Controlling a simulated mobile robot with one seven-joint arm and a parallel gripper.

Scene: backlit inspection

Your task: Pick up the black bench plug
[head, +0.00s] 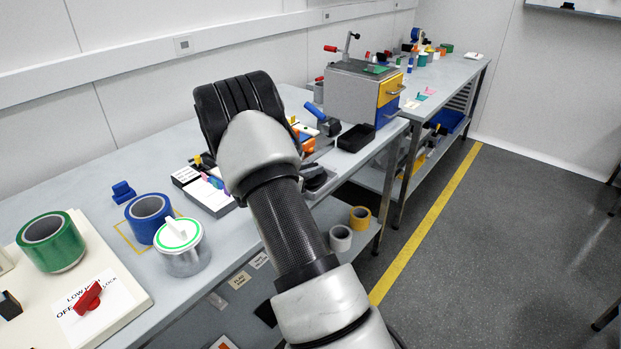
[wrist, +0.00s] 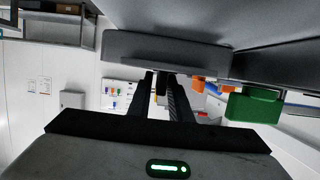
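In the wrist view, which looks upside down, a small black piece (wrist: 162,88) stands out from a dark grey slab (wrist: 165,52). It looks like the black bench plug, though its shape is mostly hidden. My gripper (wrist: 159,76) has its two dark fingers apart, one on each side of this piece. A light gap shows by the left finger; whether the right finger touches it I cannot tell. In the head view my gripper is over the bench, its fingers hidden behind my arm, and I cannot make out the plug there.
Close by on the bench (head: 75,190) are a black open tray (head: 356,138), a blue-handled tool (head: 322,118) and a grey cabinet (head: 350,95). Blue tape (head: 148,218), a clear jar (head: 181,250) and green tape (head: 52,243) stand at left. The right floor is clear.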

